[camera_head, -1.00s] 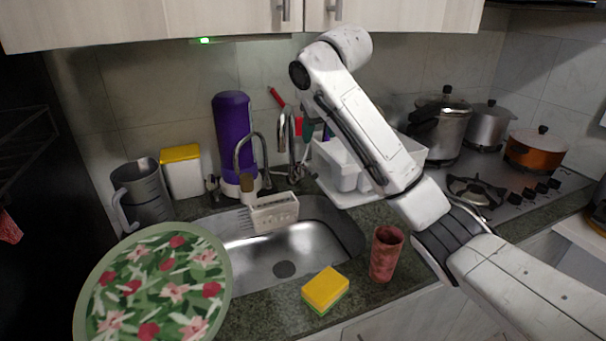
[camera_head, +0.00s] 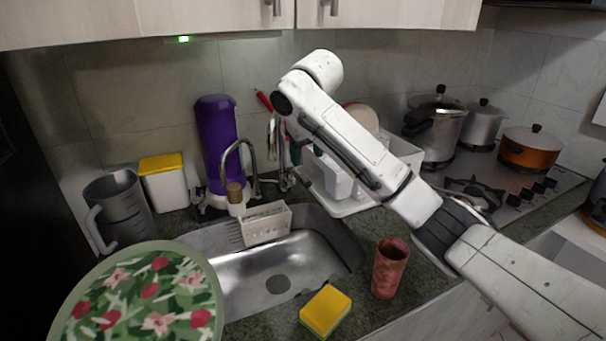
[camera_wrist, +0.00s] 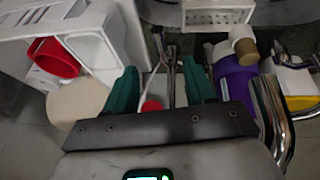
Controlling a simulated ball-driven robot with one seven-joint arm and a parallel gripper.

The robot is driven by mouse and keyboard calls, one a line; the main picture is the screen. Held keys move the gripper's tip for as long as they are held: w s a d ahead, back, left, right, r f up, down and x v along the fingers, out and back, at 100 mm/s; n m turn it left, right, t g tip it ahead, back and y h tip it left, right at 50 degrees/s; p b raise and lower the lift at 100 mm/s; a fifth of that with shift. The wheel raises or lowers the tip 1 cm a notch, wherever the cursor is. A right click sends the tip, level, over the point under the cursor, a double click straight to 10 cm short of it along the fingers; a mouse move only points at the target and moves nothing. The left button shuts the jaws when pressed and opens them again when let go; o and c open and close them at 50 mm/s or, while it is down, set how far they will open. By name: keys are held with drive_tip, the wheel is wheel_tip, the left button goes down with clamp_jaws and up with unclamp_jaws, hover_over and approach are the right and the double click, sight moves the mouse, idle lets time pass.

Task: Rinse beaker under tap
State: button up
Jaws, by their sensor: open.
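A reddish, mottled beaker (camera_head: 389,270) stands upright on the counter's front edge, right of the sink, apart from my gripper. The curved metal tap (camera_head: 238,150) rises behind the steel sink (camera_head: 300,262). My arm reaches over the counter to the back wall, and my gripper is mostly hidden behind it in the head view. In the wrist view my gripper (camera_wrist: 158,85) has its green fingers apart. Thin metal tubing and a red item show between them, but nothing is clearly held. The beaker does not show in the wrist view.
A yellow sponge (camera_head: 326,311) lies in front of the sink. A floral plate (camera_head: 150,300) and grey jug (camera_head: 120,208) are at left. A purple dispenser (camera_head: 215,135) and white dish rack (camera_head: 350,208) stand behind. Pots (camera_head: 527,150) sit on the right.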

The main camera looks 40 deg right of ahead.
sight(304, 177)
drive_tip(key=x, duration=0.9)
drive_tip(key=shift+w+d+f, duration=0.1)
drive_tip(key=shift+d+f, duration=0.05)
drive_tip(key=shift+f, duration=0.25)
drive_tip(key=shift+c, duration=0.2)
clamp_jaws()
drive_tip(key=shift+r, duration=0.1)
